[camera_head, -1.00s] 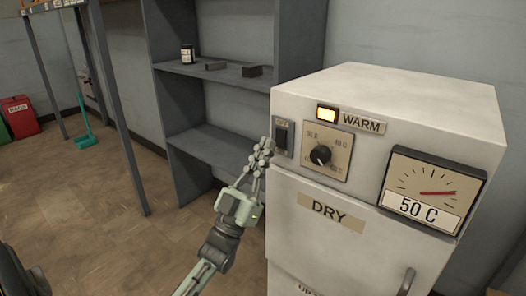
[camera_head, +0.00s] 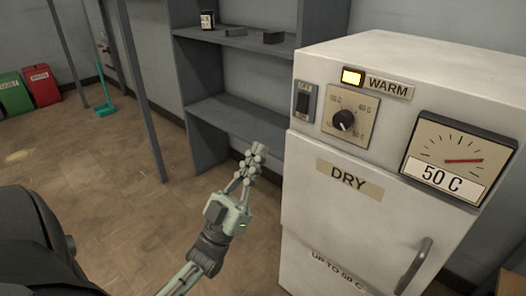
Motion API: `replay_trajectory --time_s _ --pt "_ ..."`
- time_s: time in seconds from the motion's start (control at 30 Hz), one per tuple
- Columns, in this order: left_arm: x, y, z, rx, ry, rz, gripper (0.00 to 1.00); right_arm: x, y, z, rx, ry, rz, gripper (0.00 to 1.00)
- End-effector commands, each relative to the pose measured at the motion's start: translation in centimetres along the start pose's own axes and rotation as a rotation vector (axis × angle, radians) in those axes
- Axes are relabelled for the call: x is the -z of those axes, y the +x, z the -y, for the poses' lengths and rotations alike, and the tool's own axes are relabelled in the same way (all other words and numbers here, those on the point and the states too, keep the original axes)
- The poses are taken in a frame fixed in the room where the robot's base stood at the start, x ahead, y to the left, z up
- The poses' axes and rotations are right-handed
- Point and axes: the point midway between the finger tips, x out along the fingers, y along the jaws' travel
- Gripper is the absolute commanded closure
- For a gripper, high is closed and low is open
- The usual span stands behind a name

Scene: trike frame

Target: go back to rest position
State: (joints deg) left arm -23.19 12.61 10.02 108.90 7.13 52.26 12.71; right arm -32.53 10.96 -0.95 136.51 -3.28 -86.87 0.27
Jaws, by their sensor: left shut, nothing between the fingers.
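My left gripper (camera_head: 251,163) is in the middle of the head view, pale green and grey, with its fingers together and nothing between them. It is in front of the left side of a white drying cabinet (camera_head: 340,228), below and left of the switch (camera_head: 304,101), and clear of it. The cabinet has a dial (camera_head: 344,120), a lit WARM lamp (camera_head: 352,77) and a gauge (camera_head: 458,159) reading 50 C. My right gripper is not in view.
A grey shelf unit (camera_head: 218,111) stands behind, with a small jar (camera_head: 207,20) and dark blocks on it. Green (camera_head: 15,104) and red (camera_head: 41,84) bins stand at the far left. The brown floor (camera_head: 105,185) at left is open.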

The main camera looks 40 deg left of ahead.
Motion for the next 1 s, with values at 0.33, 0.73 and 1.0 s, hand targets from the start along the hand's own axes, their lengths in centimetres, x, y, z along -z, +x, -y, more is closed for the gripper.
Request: replay_trajectory --time_s 0.33,0.73,1.0 --pt "-0.9 0.1 -0.1 0.006 0.001 0.044 1.0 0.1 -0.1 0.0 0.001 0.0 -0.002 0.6" --pt "-17.9 -10.6 -2.5 0.069 0.067 1.02 1.0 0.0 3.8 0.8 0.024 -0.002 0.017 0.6" --pt "-19.1 -27.1 -4.8 0.041 0.152 1.771 1.0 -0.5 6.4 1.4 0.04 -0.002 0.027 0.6"
